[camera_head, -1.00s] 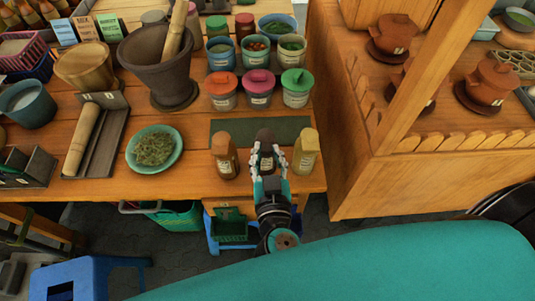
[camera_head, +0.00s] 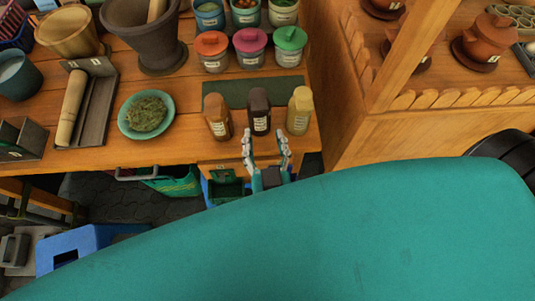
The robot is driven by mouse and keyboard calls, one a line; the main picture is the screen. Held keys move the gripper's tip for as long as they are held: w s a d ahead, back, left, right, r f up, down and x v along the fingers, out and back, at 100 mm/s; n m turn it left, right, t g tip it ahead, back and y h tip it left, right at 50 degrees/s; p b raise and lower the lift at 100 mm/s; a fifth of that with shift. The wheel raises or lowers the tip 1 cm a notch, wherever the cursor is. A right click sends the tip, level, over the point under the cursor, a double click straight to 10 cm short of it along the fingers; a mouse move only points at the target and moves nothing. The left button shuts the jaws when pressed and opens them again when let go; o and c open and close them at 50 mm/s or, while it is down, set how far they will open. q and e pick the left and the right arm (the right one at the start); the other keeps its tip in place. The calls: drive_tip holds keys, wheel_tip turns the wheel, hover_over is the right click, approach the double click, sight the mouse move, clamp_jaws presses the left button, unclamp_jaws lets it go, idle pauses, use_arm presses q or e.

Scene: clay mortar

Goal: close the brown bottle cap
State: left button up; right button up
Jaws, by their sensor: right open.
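Three small labelled bottles stand upright in a row near the table's front edge. The left one is amber-brown (camera_head: 217,118), the middle one is dark brown (camera_head: 259,112), and the right one is yellow (camera_head: 299,110). A dark top shows on the middle bottle; whether any cap is fully closed is too small to tell. My right gripper (camera_head: 266,134) is open and empty, just in front of the middle bottle, its two fingers apart and pointing towards it. My left gripper is not in view.
A dark green mat (camera_head: 253,91) lies behind the bottles. Lidded jars stand beyond it, including a red-lidded one (camera_head: 212,52). A plate of herbs (camera_head: 146,116) is at the left, near a stone mortar (camera_head: 146,35). A wooden cabinet (camera_head: 350,135) stands at the right.

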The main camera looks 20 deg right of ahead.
drive_tip(key=shift+v, duration=2.4)
drive_tip(key=shift+s, duration=0.1)
